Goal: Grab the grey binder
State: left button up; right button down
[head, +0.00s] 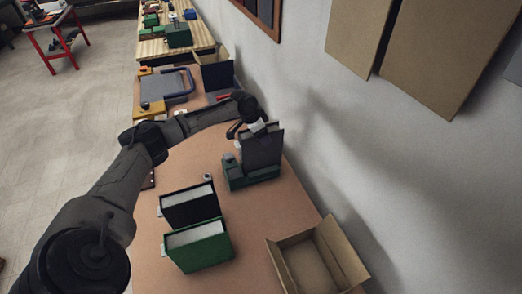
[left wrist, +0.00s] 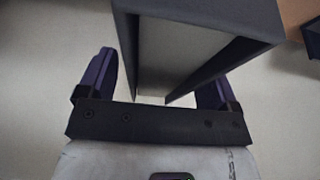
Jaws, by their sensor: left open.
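The dark grey binder (head: 262,150) stands upright in a green holder (head: 236,178) by the wall side of the table in the head view. My left gripper (head: 256,127) is at the binder's top edge. In the left wrist view the binder (left wrist: 215,22) fills the upper middle, with its pale pages between two dark covers. My left gripper (left wrist: 158,78) is open there, one finger on each side of the binder. I cannot tell whether the fingers touch the covers. My right gripper is in neither view.
A black binder (head: 188,207) and a green binder (head: 199,246) stand nearer on the table (head: 150,262). An open cardboard box (head: 283,272) is at the lower right. The wall (head: 335,140) runs along the right, with cardboard panels (head: 440,50) above. More cluttered tables stand farther back.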

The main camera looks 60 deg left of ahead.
pick_arm(q)
jog(key=shift+c, duration=0.5)
jog(key=shift+r, duration=0.1)
grip_shut()
